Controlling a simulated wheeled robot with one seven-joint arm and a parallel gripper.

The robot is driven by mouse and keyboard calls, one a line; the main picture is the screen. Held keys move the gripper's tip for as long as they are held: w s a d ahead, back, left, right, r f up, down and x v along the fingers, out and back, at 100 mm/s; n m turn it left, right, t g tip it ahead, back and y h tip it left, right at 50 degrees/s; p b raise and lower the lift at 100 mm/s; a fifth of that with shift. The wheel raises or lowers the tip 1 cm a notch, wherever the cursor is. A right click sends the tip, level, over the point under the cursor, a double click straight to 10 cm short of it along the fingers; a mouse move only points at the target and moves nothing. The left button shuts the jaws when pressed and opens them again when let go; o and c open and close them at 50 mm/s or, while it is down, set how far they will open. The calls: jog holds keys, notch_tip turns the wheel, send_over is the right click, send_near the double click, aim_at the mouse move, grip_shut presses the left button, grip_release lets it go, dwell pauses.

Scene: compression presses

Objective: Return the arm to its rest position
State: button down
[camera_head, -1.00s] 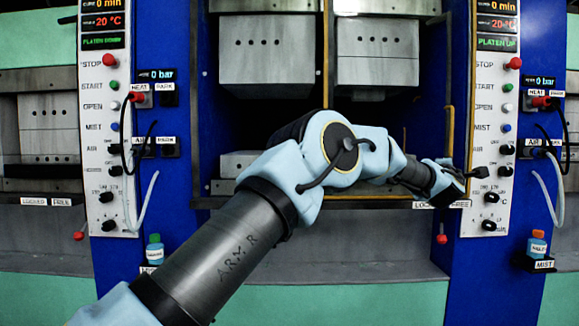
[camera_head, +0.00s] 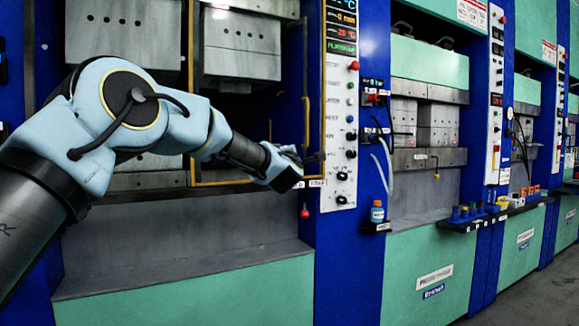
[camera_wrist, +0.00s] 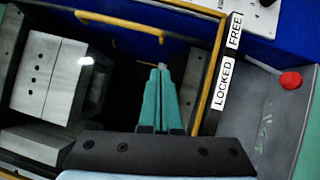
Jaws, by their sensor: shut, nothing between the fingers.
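My arm (camera_head: 185,125) reaches from the left across the front of a press in the head view, bent at a light-blue joint. My gripper (camera_head: 312,158) is at its end, small and dark, beside the lower part of the white control panel (camera_head: 340,120). In the wrist view the two teal fingers of my gripper (camera_wrist: 160,70) lie together, shut, with nothing visible between them. They point into the dark press opening. I cannot tell from the head view whether the gripper touches the panel.
A yellow rod (camera_wrist: 120,22) and the LOCKED/FREE label (camera_wrist: 222,84) are close to my fingers. A red knob (camera_wrist: 290,80) is at the right. Grey press blocks (camera_head: 240,45) stand behind the arm. A blue bottle (camera_head: 377,211) sits right of the panel. More presses line the right, above grey floor.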

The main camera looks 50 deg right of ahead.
jog(key=shift+b+v, duration=0.75)
jog(key=shift+v, duration=2)
jog(key=w+a+f+m+g+y+p, duration=0.1)
jog(key=w+a+f+m+y+p, duration=0.35)
jog(key=w+a, duration=0.85)
jog(key=w+a+f+m+g+y+p, duration=0.1)
jog(key=w+a+f+m+y, duration=0.3)
jog(key=a, duration=0.7)
jog(key=w+a+f+n+y, duration=0.1)
jog(key=w+a+f, duration=0.1)
jog(key=a+f, duration=0.65)
jog(key=s+a+f+m+g+y+p, duration=0.1)
jog(key=s+a+f+g+y, duration=0.1)
jog(key=a, duration=1.1)
jog(key=s+a+f+g+y+p, duration=0.1)
jog(key=s+a+y+p, duration=0.15)
jog(key=a, duration=1.05)
jog(key=s+a+f+g+y, duration=0.2)
jog(key=s+a+g, duration=0.1)
jog(key=s+a, duration=0.8)
jog(key=shift+s+a+f+m+g, duration=0.15)
jog(key=shift+a+f+m+g, duration=0.2)
jog(key=shift+a, duration=0.8)
